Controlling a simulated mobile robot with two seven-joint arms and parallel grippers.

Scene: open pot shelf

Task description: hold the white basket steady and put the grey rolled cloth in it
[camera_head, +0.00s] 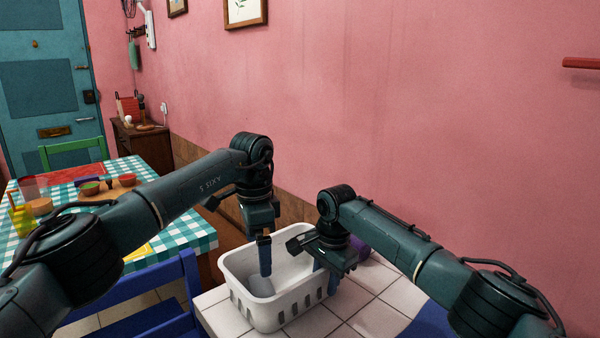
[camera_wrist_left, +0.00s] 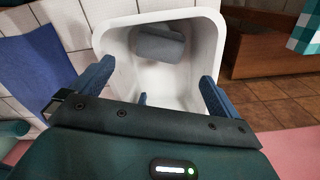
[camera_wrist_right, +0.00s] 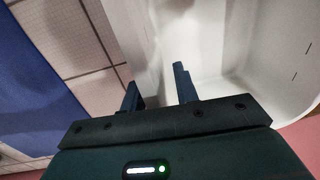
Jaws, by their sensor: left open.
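The white basket (camera_head: 238,262) stands upright on the tiled counter; its inside shows in the left wrist view (camera_wrist_left: 110,45). The grey rolled cloth (camera_head: 261,284) lies on the basket floor near one end, and shows clearly in the left wrist view (camera_wrist_left: 158,45). My left gripper (camera_head: 264,256) is open and empty over the basket, its fingers apart from the cloth. My right gripper (camera_head: 325,270) is at the basket's right wall. In the right wrist view its fingers (camera_wrist_right: 158,92) straddle this wall, one outside and one inside, close together on it.
A purple object (camera_head: 360,247) is partly hidden behind my right gripper. A blue cloth (camera_wrist_right: 35,85) lies on the counter at the right. A blue chair (camera_head: 150,300) and a checked table (camera_head: 180,235) stand left of the counter. White tiles (camera_head: 375,318) in front are clear.

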